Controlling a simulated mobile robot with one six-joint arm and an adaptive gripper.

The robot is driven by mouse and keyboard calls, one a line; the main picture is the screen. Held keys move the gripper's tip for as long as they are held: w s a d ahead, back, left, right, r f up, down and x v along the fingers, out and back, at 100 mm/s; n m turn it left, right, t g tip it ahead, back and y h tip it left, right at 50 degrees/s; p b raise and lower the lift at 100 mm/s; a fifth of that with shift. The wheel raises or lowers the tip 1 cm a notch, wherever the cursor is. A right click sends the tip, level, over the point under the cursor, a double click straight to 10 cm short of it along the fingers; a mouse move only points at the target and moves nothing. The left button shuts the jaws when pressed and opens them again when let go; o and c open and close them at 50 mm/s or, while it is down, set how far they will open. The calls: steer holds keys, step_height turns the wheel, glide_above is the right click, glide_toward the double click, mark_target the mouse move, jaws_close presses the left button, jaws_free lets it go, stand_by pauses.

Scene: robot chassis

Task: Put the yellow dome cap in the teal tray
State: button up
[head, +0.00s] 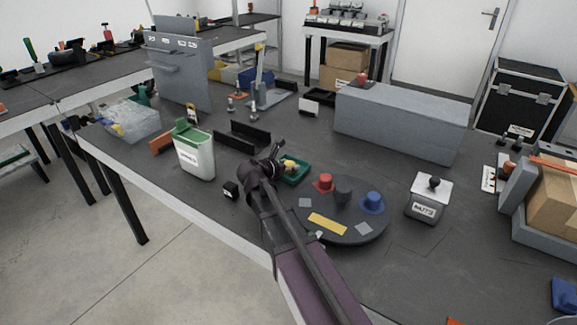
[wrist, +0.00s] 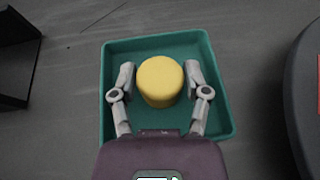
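The yellow dome cap (wrist: 160,80) is between the two fingers of my gripper (wrist: 160,84) in the wrist view. I cannot tell whether the cap touches the tray floor. In the head view my gripper (head: 278,163) is at the tray (head: 301,174), with the cap (head: 291,165) showing above it. My gripper partly hides the tray's left side.
A dark round turntable (head: 365,238) with a red cap (head: 324,182), a blue cap (head: 372,201) and a grey piece (head: 343,190) stands right of the tray. A green-lidded bin (head: 196,155) and black upright plates (head: 243,134) stand to the left. A grey box (head: 400,120) is behind.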

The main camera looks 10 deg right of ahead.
steer(key=shift+o, duration=0.8)
steer(key=shift+r, duration=0.15)
steer(key=shift+r, duration=0.1)
steer(key=p+v, duration=0.5)
steer(key=v, duration=0.7)
